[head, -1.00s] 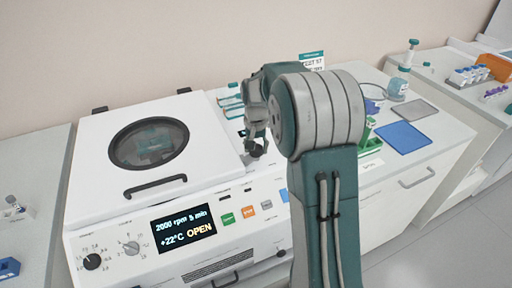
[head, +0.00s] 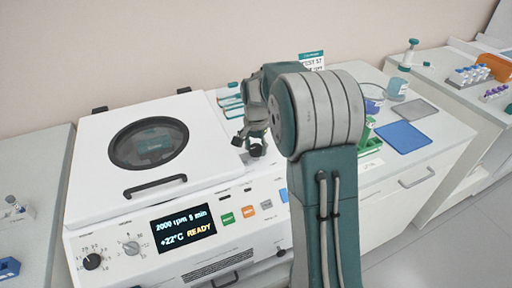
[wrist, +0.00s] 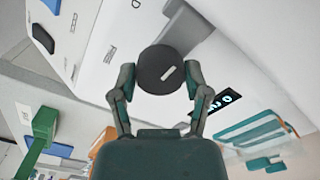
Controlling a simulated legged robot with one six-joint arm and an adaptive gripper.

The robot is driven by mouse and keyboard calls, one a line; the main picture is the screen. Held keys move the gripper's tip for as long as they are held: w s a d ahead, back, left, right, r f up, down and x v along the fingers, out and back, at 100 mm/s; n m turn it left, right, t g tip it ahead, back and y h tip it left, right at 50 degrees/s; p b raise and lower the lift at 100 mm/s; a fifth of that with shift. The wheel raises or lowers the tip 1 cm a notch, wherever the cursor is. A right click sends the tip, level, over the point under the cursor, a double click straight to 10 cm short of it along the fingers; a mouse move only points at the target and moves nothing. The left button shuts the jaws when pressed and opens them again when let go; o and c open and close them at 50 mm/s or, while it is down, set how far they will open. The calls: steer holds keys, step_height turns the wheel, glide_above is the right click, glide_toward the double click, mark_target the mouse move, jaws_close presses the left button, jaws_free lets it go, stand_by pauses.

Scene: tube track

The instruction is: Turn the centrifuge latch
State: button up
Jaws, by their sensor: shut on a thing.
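The centrifuge (head: 85,195) stands on the bench with its white lid down; the lid has a round dark window (head: 148,142) and a black handle (head: 155,187). Its display (head: 184,229) reads "2000 rpm 5 min, +22°C READY". The latch, a dark round knob with a white mark (wrist: 162,73), sits between my fingers in the wrist view. My gripper (wrist: 160,85) is shut on it, one finger on each side. In the head view my gripper (head: 247,146) is at the right edge of the lid, and I cannot make out the knob clearly there.
Knobs (head: 131,247) and a green button (head: 228,219) are on the centrifuge's front panel. Teal-capped items (head: 230,101) lie behind my gripper. A blue mat (head: 402,137) and a green rack (head: 367,135) are on the bench to the right. A second bench holds tube racks (head: 468,76).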

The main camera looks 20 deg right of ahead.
mark_target(255, 147)
steer(key=shift+s+a+f, duration=0.1)
steer(key=shift+f, duration=0.05)
steer(key=o, duration=1.1)
steer(key=shift+o, duration=0.2)
step_height(255, 147, up, 12)
